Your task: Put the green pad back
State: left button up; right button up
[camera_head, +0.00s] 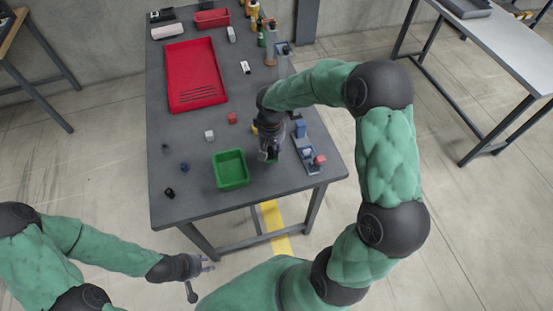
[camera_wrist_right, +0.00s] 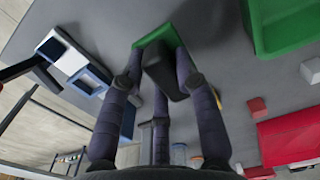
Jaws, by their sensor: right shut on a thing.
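The green pad (camera_wrist_right: 160,33) has a dark grip (camera_wrist_right: 163,72) and sits between the fingers of my right gripper (camera_wrist_right: 158,62) in the right wrist view. My right gripper (camera_head: 269,156) is shut on it, low over the table right of the green bin. Only a sliver of the pad (camera_head: 271,161) shows in the head view. I cannot tell whether the pad touches the tabletop. My left gripper (camera_head: 203,276) is empty, with its fingers apart, off the table's front left.
A green bin (camera_head: 230,169) stands left of my right gripper. A blue and white fixture (camera_head: 308,150) with a red block stands on the right. A red tray (camera_head: 195,76) lies farther back on the dark table (camera_head: 190,200). Small cubes and dark pieces lie around the bin.

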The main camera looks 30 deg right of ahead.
aim_at(277, 164)
jog(key=shift+s+d+f, duration=0.35)
jog(key=shift+d+f, duration=0.1)
jog(key=shift+f, duration=0.3)
jog(key=shift+s+d+f+b, duration=0.1)
jog(key=shift+f+b, duration=0.3)
jog(key=shift+f, duration=0.5)
jog(key=shift+s+d+f+b, duration=0.1)
jog(key=shift+f+b, duration=0.3)
jog(key=shift+f, duration=0.45)
jog(key=shift+f, duration=0.15)
jog(key=o, duration=1)
notch_tip(277, 164, up, 12)
jog(key=p, duration=0.3)
jog(key=shift+r, duration=0.2)
